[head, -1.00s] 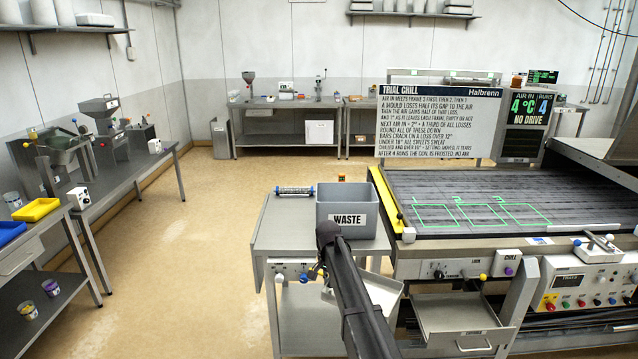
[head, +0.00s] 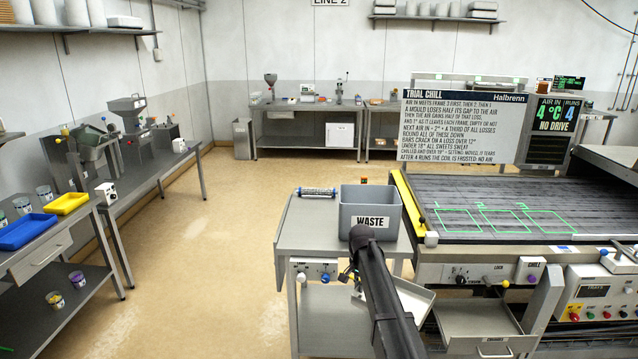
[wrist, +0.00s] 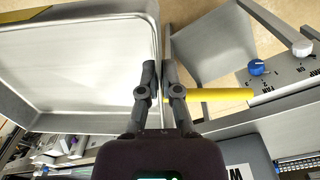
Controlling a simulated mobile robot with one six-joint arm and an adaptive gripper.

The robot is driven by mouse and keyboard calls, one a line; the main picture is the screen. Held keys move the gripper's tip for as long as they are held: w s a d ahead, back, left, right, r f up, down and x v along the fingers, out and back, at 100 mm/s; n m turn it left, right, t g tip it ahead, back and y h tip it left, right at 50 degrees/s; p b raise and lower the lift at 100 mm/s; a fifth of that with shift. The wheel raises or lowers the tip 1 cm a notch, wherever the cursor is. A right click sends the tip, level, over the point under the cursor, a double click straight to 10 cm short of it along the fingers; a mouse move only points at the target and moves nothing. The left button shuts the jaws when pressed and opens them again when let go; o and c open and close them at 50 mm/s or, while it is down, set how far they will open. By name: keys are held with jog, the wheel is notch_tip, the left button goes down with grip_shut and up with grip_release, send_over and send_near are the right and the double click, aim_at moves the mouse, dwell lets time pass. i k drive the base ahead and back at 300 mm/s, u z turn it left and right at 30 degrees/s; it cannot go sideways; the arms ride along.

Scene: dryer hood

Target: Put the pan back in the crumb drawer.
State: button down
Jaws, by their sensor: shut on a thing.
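A shallow metal pan (wrist: 75,65) fills the upper left of the wrist view, and its inside looks empty. My gripper (wrist: 160,70) is shut on its rim. In the head view the pan (head: 413,298) shows partly behind my arm, between the side table and the machine. My gripper is mostly hidden by my arm there. The crumb drawer (head: 482,322) is pulled out below the front of the chilling machine, to the right of the pan. The pan is apart from the drawer front; the drawer's inside is only partly in view.
A grey WASTE bin (head: 370,210) stands on the side table (head: 310,235), close to my arm. The table's front has knobs (head: 325,277). The machine's control panel (head: 475,272) overhangs the drawer. A slanted machine leg (head: 543,300) stands right of it. Open floor lies left.

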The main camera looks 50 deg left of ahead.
aim_at(477, 324)
jog(key=u, duration=0.25)
jog(key=i, duration=1.1)
jog(key=u, duration=0.6)
jog(key=i, duration=0.5)
jog(key=u, duration=0.75)
jog(key=i, duration=0.75)
jog(key=u, duration=0.4)
